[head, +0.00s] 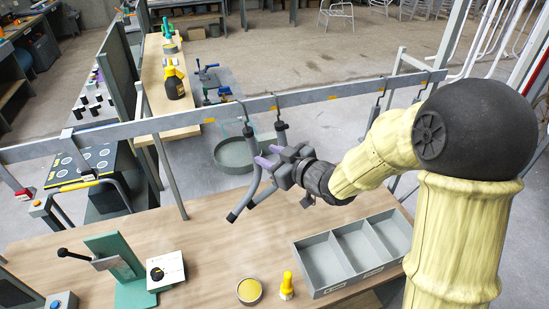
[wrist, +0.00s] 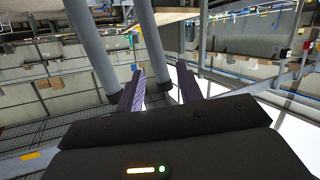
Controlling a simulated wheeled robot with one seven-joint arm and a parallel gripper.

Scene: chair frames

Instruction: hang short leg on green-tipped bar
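Two dark grey tubular legs hang side by side near the middle of the head view, a left one (head: 240,207) and a right one (head: 260,195). Which is shorter I cannot tell. My gripper (head: 268,157) is beside them with its purple fingers apart. In the wrist view, the right tube (wrist: 151,30) comes down toward the gap between my fingers (wrist: 160,82), with light visible beside it. The left tube (wrist: 90,45) passes outside the left finger. I see no clear grip on either. A green tip cannot be made out on the bars.
A long grey rail (head: 170,124) with hooks and orange marks crosses above the wooden table (head: 200,235). A grey divided bin (head: 322,262), a yellow bottle (head: 287,287), a round tin (head: 249,291) and a green fixture (head: 130,285) stand on the table.

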